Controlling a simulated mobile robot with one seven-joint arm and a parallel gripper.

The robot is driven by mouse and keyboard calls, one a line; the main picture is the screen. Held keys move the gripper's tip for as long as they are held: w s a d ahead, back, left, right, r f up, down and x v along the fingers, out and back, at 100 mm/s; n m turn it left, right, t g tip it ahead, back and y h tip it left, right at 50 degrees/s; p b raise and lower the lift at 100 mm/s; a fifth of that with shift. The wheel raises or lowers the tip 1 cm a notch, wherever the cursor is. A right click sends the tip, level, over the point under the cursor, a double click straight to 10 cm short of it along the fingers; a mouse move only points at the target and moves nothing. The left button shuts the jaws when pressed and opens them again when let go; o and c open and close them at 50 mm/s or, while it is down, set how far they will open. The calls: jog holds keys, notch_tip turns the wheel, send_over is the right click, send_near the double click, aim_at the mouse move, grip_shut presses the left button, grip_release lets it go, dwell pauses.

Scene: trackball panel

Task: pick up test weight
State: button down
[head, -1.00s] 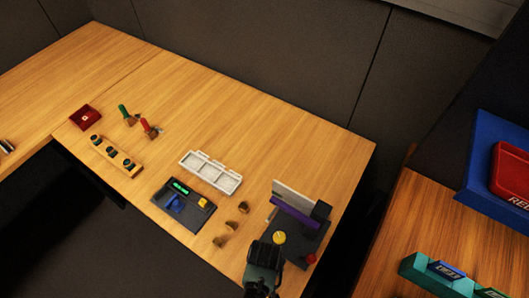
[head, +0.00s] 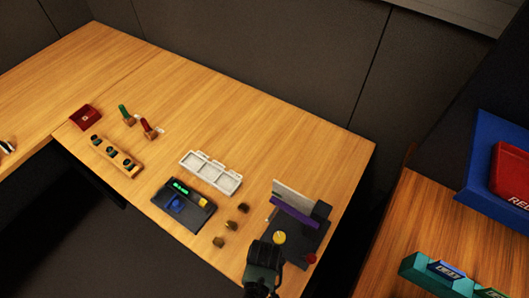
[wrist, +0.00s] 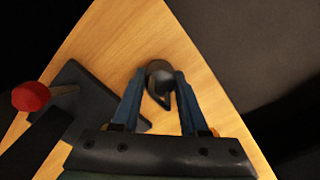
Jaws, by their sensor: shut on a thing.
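A small dark round weight (wrist: 160,76) sits between my fingertips in the wrist view, touched from both sides. I take it to be the test weight. My gripper (wrist: 160,90) is shut on it, with the wooden table top (wrist: 126,42) behind and below. In the head view my gripper (head: 264,256) is at the table's front edge, left of the dark panel, and hides the held weight. Several similar small brownish weights, such as this one (head: 231,223), stand in a row to its upper left.
Close to my gripper is the dark panel (head: 306,242) with a purple bar (head: 297,212), a yellow disc (head: 279,238) and a red knob (head: 311,258). The knob also shows in the wrist view (wrist: 30,96). A white tray (head: 211,173) and a black device (head: 183,205) lie left.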

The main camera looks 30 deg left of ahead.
notch_tip(320, 180, up, 10)
jog(key=shift+f, duration=0.1)
dwell(0.4)
dwell(0.4)
